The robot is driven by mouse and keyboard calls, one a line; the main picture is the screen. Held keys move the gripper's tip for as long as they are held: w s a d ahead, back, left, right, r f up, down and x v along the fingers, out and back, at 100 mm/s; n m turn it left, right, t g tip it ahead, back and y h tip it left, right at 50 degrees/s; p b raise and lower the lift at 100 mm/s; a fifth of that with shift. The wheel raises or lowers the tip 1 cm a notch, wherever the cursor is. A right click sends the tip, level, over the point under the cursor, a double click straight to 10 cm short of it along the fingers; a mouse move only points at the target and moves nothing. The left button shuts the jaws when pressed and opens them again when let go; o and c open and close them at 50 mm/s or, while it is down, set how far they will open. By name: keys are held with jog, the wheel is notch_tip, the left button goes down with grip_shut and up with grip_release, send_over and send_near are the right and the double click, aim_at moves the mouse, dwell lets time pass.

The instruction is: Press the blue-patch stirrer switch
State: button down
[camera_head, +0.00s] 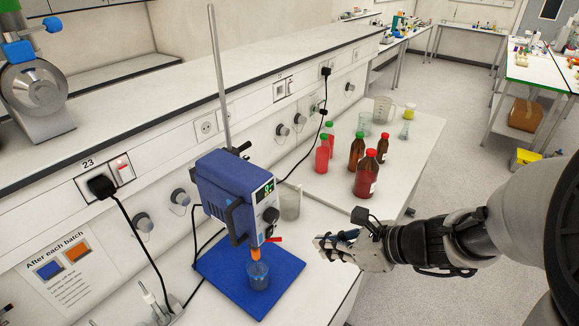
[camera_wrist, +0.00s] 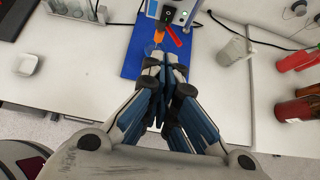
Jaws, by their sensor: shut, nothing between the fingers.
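A blue overhead stirrer (camera_head: 222,190) stands on a blue base plate (camera_head: 232,283) over a glass beaker (camera_head: 258,275). An orange piece (camera_wrist: 158,33) is at the shaft, above the beaker. I cannot make out a blue patch beside a switch on the stirrer. My gripper (camera_head: 324,244) is shut and empty, to the right of the stirrer and apart from it. In the wrist view its fingertips (camera_wrist: 165,62) overlap the blue plate, below the stirrer front.
A notice (camera_head: 65,270) headed "After each batch" shows a blue and an orange patch. Brown bottles (camera_head: 367,176), red bottles (camera_head: 322,155) and an empty beaker (camera_head: 289,202) stand behind my gripper. A wall switch (camera_head: 122,170) and plug (camera_head: 101,187) are at the left.

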jog(key=shift+w, duration=0.1)
jog(key=shift+f, duration=0.1)
jog(key=b, duration=0.2)
send_near(270, 232)
notch_tip(270, 232, down, 5)
jog(key=w+a, duration=0.2)
jog(key=shift+w+a+f, duration=0.2)
jog(key=shift+w+a, duration=0.1)
jog(key=shift+a, duration=0.1)
